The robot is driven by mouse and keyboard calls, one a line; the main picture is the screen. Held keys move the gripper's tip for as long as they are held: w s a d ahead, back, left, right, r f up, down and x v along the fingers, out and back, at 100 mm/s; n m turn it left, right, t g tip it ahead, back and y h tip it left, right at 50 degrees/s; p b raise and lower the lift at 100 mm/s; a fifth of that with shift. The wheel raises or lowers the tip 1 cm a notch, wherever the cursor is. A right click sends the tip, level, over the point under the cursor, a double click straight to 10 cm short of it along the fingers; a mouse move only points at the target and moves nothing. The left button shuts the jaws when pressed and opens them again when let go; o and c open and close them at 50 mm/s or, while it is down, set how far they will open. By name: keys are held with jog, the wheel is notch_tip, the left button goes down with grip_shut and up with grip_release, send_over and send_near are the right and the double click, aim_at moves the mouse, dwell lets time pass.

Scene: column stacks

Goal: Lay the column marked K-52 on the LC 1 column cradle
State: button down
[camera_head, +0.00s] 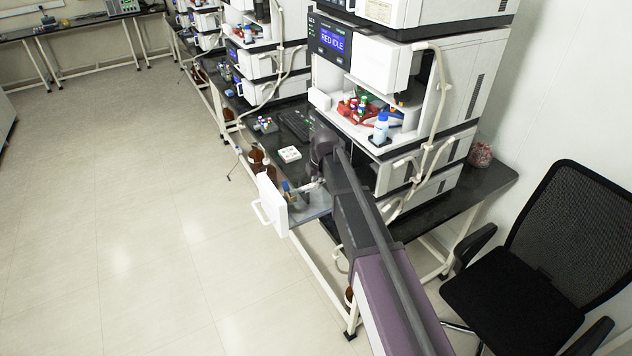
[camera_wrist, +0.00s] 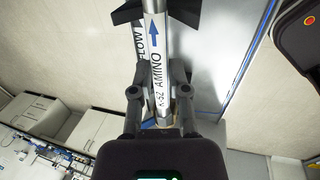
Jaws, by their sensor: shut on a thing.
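My gripper (camera_wrist: 158,80) is shut on a silvery column (camera_wrist: 153,55) in the wrist view. Its label reads AMINO, with a blue arrow and small lettering that looks like K-52. A second column (camera_wrist: 139,45), with FLOW on it, lies close behind it to the left. In the head view my gripper (camera_head: 312,186) is at an open drawer (camera_head: 272,205) with a white front. A small blue-ended item (camera_head: 287,187) shows there; the held column is not clear in that view. I cannot make out the LC 1 column cradle.
The nearest instrument stack shows RED IDLE on its display (camera_head: 333,39). A blue-capped bottle (camera_head: 381,128) stands on its shelf. Brown bottles (camera_head: 257,160) and a white block (camera_head: 289,154) are near the drawer. A black chair (camera_head: 540,250) is at right; the left floor is clear.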

jog(key=shift+f+b, duration=0.55)
dwell(0.8)
jog(key=c, duration=0.5)
grip_release()
jog(key=shift+c, duration=0.2)
jog(key=shift+r, duration=0.2)
